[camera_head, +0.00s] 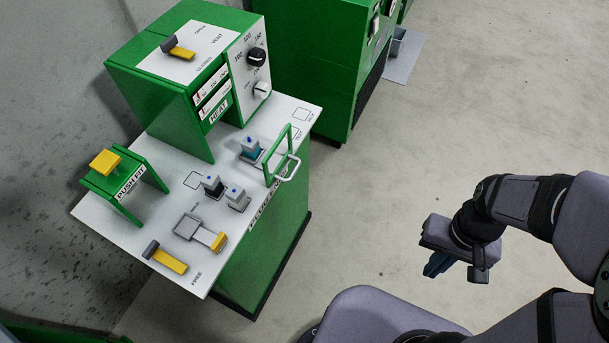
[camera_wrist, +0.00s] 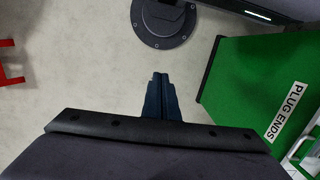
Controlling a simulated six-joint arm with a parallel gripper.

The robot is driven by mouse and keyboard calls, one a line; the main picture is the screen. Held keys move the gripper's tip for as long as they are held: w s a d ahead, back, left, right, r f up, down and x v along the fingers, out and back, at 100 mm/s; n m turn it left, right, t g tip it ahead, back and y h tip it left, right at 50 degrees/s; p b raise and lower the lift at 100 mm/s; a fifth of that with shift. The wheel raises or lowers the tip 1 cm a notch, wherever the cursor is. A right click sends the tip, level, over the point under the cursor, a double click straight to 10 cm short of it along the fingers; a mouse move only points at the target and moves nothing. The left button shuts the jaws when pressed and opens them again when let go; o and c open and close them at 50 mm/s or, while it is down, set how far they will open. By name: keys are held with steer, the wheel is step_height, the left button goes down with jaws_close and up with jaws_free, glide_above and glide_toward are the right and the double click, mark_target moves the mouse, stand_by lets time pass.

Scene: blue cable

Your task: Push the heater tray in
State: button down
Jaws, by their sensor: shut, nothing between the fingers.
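What looks like the heater tray is a green upright frame (camera_head: 279,153) with a pale handle (camera_head: 289,171) at the right front edge of the white bench top. It stands out in front of the green heater housing (camera_head: 171,124) marked HEAT. A grey block with a blue dot (camera_head: 251,146) sits beside the frame on a teal piece. My gripper (camera_head: 432,272) is shut and empty, over open floor to the right of the bench and well apart from the tray. In the wrist view its dark blue fingers (camera_wrist: 160,77) are together, with nothing between them.
Another green cabinet (camera_head: 318,70) stands behind. The bench's green side, labelled PLUG ENDS, shows in the wrist view (camera_wrist: 245,75). Floor between gripper and bench is clear.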

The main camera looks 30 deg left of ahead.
steer(key=w+a+f+m+g+y+b, duration=0.15)
steer(key=a+f+m+y, duration=0.3)
steer(key=a, duration=0.65)
steer(key=w+a+r+m+t+y, duration=0.2)
steer(key=w+a+r+m+y, duration=0.3)
steer(key=a+m, duration=0.6)
steer(key=shift+w+r+m+t+b, duration=0.35)
steer(key=shift+w+r+m, duration=1.1)
steer(key=shift+w, duration=0.4)
steer(key=shift+f+y, duration=0.2)
steer(key=shift+y, duration=0.05)
steer(key=a+r+p+x, duration=0.1)
steer(key=a+r+x, duration=0.1)
steer(key=x, duration=1)
steer(key=shift+a, duration=0.1)
